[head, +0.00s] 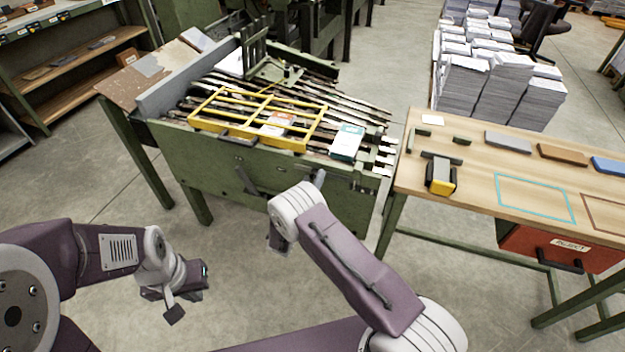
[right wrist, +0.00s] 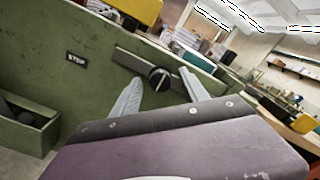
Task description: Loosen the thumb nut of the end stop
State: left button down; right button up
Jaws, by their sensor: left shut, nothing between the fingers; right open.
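In the right wrist view the thumb nut (right wrist: 159,79) is a round dark knob with a lighter bar across its face. In the head view my right wrist hides much of this spot on the machine front. My left gripper (head: 174,312) is shut and empty, low over the floor.
The green machine (head: 215,165) carries a yellow frame (head: 255,143) and several thin bars on top. A wooden table (head: 470,195) stands to the right with a yellow-black tool (head: 440,175) and a red drawer (head: 550,250) below. Open floor lies between my arms.

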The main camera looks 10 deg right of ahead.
jog(key=p+v, duration=0.1)
jog(key=v, duration=0.8)
